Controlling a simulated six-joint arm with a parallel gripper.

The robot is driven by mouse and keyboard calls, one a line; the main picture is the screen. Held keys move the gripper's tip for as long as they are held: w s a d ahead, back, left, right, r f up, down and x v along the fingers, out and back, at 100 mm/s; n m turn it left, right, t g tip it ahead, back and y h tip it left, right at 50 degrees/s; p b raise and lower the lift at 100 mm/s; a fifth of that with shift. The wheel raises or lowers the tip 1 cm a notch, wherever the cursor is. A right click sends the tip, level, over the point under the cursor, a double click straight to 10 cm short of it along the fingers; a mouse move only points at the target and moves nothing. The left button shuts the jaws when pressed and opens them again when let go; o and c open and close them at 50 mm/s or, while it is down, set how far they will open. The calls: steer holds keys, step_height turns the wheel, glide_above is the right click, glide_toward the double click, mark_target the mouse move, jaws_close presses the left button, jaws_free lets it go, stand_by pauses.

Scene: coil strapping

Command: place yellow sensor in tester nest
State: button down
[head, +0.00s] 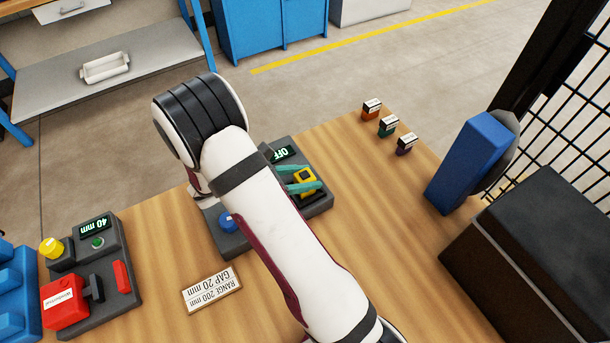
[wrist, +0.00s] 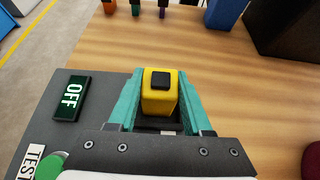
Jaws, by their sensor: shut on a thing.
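The yellow sensor (wrist: 159,104) is a small block with a black square on its top. My gripper (wrist: 160,110) has teal fingers on either side of the sensor and is shut on it. In the head view the yellow sensor (head: 304,178) shows between the teal fingers (head: 303,181), over the right part of the dark grey tester (head: 318,205). The tester's display reads OFF, seen in the wrist view (wrist: 72,97). A dark slot shows just under the sensor; I cannot tell whether the sensor is seated in the nest or just above it.
Three small blocks, orange (head: 371,110), green (head: 388,126) and purple (head: 405,144), stand at the table's far edge. A blue block (head: 468,160) and a dark box (head: 530,260) stand right. A 40 mm device (head: 95,265) and a sign (head: 211,289) are left. Wood between is clear.

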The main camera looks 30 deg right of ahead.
steer(key=shift+c, duration=1.6)
jaws_free()
steer(key=shift+f, duration=0.1)
